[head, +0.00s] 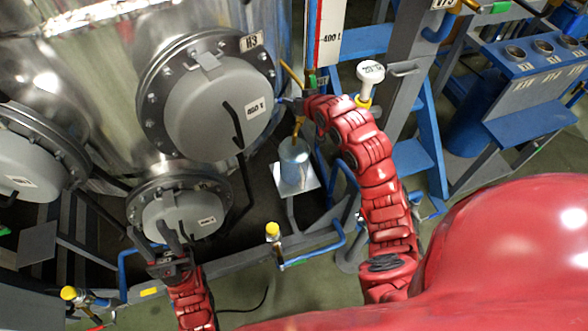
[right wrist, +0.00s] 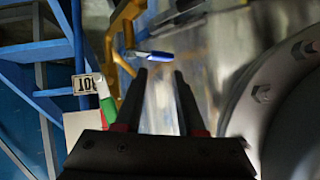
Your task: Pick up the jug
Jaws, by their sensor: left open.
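A grey metal cylindrical vessel (head: 293,168), which looks like the jug, stands upright on a small pale stand (head: 292,184) right of the tank. A brass pipe comes down to its top. My right gripper (head: 287,100) is above the vessel, beside the tank's large round hatch, and small in the head view. In the right wrist view its two dark fingers (right wrist: 160,74) are apart with nothing between them. My left gripper (head: 172,235) is open and empty at lower left, in front of the smaller hatch, well away from the vessel.
The steel tank carries a large bolted hatch (head: 218,108) and a smaller one (head: 183,213). A brass valve with a blue-tipped lever (right wrist: 152,56) is just ahead of my right fingertips. Blue framework (head: 410,155) and a white-topped gauge (head: 371,72) stand near my right arm.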

